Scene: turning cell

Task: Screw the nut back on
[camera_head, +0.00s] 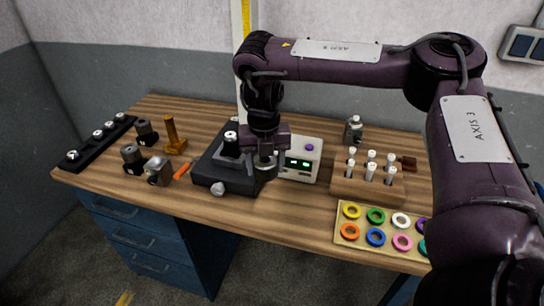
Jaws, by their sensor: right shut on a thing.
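My right arm reaches in from the right, and its gripper (265,165) points down over the right side of a dark fixture block (218,178). The gripper is shut on a small grey metal piece, which looks like the nut; the fingers hide most of it. A dark upright post with a pale top (231,138) stands on the fixture, just left of the gripper. A grey knob (218,188) is on the fixture's front. Whether the held piece touches the fixture is hard to tell. My left gripper is not in view.
Right are a wooden block with several pegs (368,188) and a tray of coloured rings (350,232). Left are an orange-brown stand (172,140), dark cylindrical parts (132,158) and a black rack (90,145).

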